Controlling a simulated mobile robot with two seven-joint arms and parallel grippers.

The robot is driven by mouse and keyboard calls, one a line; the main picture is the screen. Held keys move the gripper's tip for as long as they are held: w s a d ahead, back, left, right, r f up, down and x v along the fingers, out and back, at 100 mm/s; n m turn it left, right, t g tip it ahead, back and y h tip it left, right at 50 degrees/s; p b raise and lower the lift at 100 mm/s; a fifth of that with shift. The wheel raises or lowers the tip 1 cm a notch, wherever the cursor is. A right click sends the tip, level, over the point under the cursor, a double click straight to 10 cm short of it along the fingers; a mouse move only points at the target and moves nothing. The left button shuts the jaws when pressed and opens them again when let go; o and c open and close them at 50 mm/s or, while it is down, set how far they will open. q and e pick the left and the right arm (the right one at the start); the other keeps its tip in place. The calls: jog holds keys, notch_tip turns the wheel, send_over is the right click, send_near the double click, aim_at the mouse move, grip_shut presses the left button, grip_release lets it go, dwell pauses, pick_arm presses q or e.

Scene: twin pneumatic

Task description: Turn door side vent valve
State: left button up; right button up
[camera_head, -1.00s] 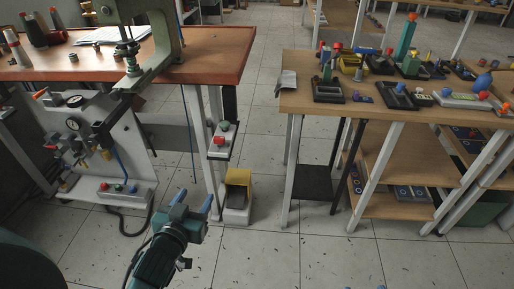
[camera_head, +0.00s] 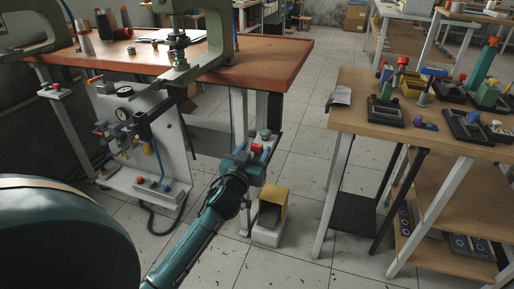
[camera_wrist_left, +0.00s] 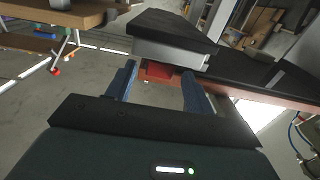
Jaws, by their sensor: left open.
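A white pneumatic panel (camera_head: 165,140) stands under the orange-topped bench at left, with round gauges (camera_head: 122,114), hoses and brass fittings. It carries an orange-red handle (camera_head: 96,80) at its top and a small red part (camera_head: 98,133) at its left edge. I cannot tell which one is the door side vent valve. My left gripper (camera_head: 250,153) is open at the bench's right leg, well right of the panel, by a button box with a red button (camera_head: 257,148). In the left wrist view, a red part (camera_wrist_left: 157,70) shows between the open fingers (camera_wrist_left: 158,82). My right gripper is not in view.
The orange-topped bench (camera_head: 270,62) has a press on it. A yellow foot pedal (camera_head: 272,198) stands on the floor below the gripper. A wooden table (camera_head: 370,118) with small parts stands at right.

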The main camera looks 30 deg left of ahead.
pick_arm(q)
jog(key=shift+x, duration=1.3)
jog(key=shift+c, duration=0.4)
jog(key=c, duration=0.9)
